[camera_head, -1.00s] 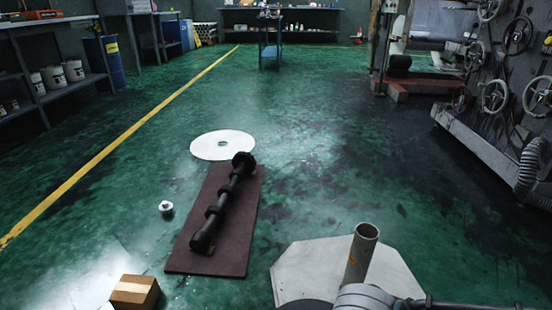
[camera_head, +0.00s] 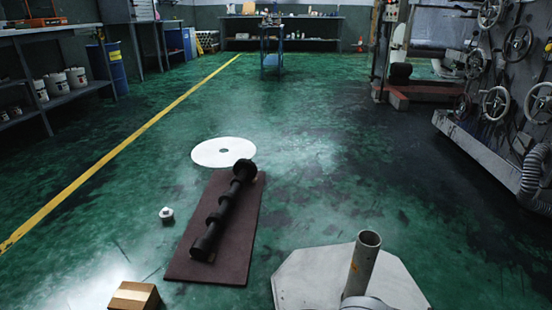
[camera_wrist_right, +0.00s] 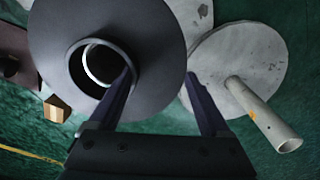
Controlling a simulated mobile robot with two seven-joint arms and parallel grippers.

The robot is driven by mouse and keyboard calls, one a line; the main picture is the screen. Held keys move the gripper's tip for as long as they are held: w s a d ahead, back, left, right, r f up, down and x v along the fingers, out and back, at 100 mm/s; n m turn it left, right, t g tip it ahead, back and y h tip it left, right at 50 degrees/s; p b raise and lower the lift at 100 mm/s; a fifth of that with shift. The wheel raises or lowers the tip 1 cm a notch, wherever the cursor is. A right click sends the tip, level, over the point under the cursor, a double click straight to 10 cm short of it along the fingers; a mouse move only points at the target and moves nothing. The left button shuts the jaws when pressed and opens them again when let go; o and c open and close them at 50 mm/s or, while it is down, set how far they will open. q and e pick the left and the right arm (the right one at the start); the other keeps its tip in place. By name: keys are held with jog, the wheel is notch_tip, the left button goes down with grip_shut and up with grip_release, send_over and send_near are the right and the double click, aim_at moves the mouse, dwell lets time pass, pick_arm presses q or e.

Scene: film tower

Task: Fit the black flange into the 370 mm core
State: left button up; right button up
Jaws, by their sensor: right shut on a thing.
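The black flange (camera_wrist_right: 150,62) is a wide dark disc with a raised hollow hub, filling the upper left of the right wrist view. My right gripper (camera_wrist_right: 160,82) is shut on it, one finger over the hub and the other by the rim; the exact contact is hard to see. A grey tube (camera_head: 362,264), apparently the core, stands upright on a pale angular plate (camera_head: 310,277). The tube also shows in the right wrist view (camera_wrist_right: 265,115), rising from a round grey disc (camera_wrist_right: 245,60), apart from the flange. My left gripper is not in view.
A black ringed shaft (camera_head: 225,215) lies on a brown mat (camera_head: 190,265). A white disc (camera_head: 205,153), a small white spool (camera_head: 166,215) and a cardboard box (camera_head: 135,296) are on the floor. Machinery (camera_head: 495,75) stands at right. The middle floor is clear.

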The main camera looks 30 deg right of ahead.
jog(key=shift+f, duration=0.15)
jog(key=o, duration=1.1)
jog(key=shift+o, duration=1.3)
jog(key=shift+d, duration=0.1)
notch_tip(320, 180, up, 10)
jog(key=p, duration=0.7)
